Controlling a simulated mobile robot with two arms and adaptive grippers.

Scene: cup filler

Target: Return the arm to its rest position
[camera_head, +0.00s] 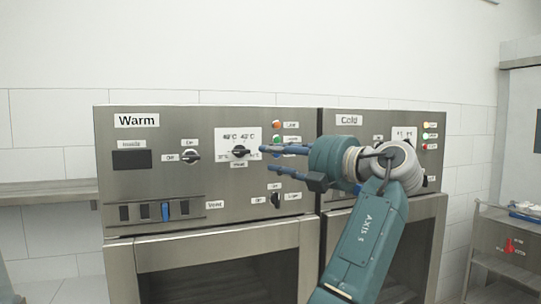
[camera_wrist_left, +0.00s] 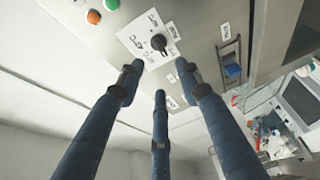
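My left arm (camera_head: 365,245) rises from the bottom of the head view and bends left in front of the warming cabinet (camera_head: 160,222). My left gripper (camera_head: 268,160) points left across the "Warm" panel, its blue fingers spread. Its tips are just right of the black temperature knob (camera_head: 239,151) on a white label. In the left wrist view, three blue fingers stand apart with nothing between them, and the knob (camera_wrist_left: 158,43) is beyond the tips. I see no contact with it. My right gripper is not in either view.
The "Cold" cabinet (camera_head: 362,120) stands right of the warming cabinet, behind my arm. The coloured buttons (camera_head: 277,139) and a lower switch (camera_head: 275,197) are close to my fingers. A shelf (camera_head: 50,191) is at left and a metal cart (camera_head: 500,245) at right. Open space lies above the cabinets.

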